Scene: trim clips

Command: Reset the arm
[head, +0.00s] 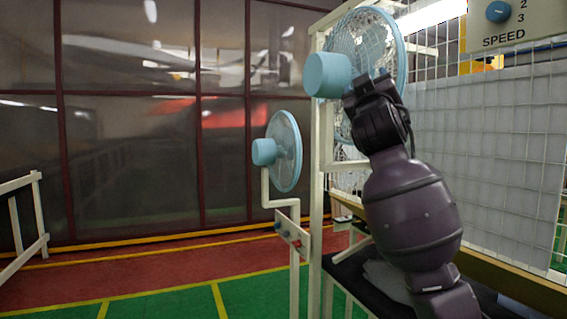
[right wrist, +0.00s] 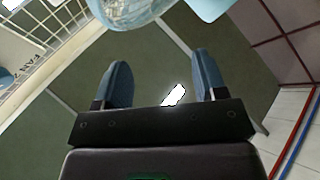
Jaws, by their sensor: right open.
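My right arm rises from the lower right of the head view, with its gripper (head: 372,88) raised beside the large light-blue fan (head: 328,75). Whether they touch cannot be told there. In the right wrist view my right gripper (right wrist: 162,65) is open, with nothing between its two blue-padded fingers. In that view part of a fan's wire cage (right wrist: 128,10) and a light-blue part show beyond the fingers at the top edge. My left gripper is in neither view.
A smaller blue fan (head: 285,150) stands on a cream post left of the frame. A white wire grid (head: 480,150) and a SPEED knob panel (head: 505,22) are at right. A black-topped table (head: 350,272) lies below my arm. The red and green floor at left is open, with a cream railing (head: 40,215).

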